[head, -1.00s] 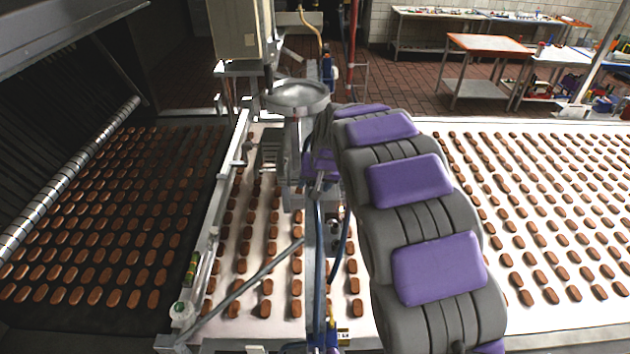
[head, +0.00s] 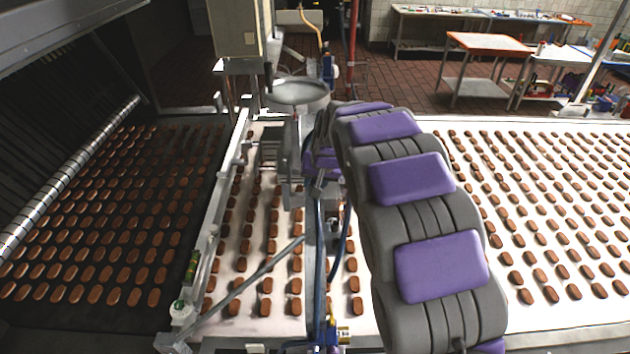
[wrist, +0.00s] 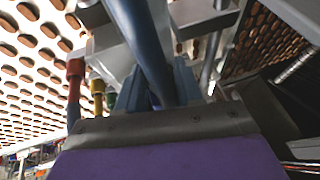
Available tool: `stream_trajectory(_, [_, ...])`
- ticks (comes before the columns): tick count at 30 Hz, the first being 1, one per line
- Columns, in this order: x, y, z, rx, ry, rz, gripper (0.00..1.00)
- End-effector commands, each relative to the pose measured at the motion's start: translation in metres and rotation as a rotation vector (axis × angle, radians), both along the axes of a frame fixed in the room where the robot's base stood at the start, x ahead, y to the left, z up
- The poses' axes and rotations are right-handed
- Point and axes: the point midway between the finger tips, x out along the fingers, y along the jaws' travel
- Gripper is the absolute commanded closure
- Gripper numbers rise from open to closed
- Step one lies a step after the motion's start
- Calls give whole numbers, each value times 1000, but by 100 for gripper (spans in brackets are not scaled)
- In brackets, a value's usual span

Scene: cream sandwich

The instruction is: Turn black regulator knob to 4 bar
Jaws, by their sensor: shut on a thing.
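My gripper (wrist: 155,92) shows in the wrist view, with two blue-grey fingers close together near the middle of the picture. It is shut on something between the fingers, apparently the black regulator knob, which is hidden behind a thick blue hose. The hose (wrist: 143,38) crosses from the top down in front of the fingers. In the head view, my purple and grey arm reaches to the machine column, and my fingertips cannot be made out. The gauge and its reading are not visible.
Red (wrist: 75,72) and yellow (wrist: 97,88) fittings stand just left of my fingers in the wrist view. In the head view, a round metal dish (head: 298,92) sits above the column. A white conveyor (head: 505,325) with rows of brown biscuits spreads around it.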

Motion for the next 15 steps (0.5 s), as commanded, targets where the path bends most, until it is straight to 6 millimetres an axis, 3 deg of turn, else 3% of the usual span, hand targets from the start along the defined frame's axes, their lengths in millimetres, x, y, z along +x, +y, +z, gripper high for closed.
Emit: stream_trajectory(15, [1,-2,-1,130,1,0,95])
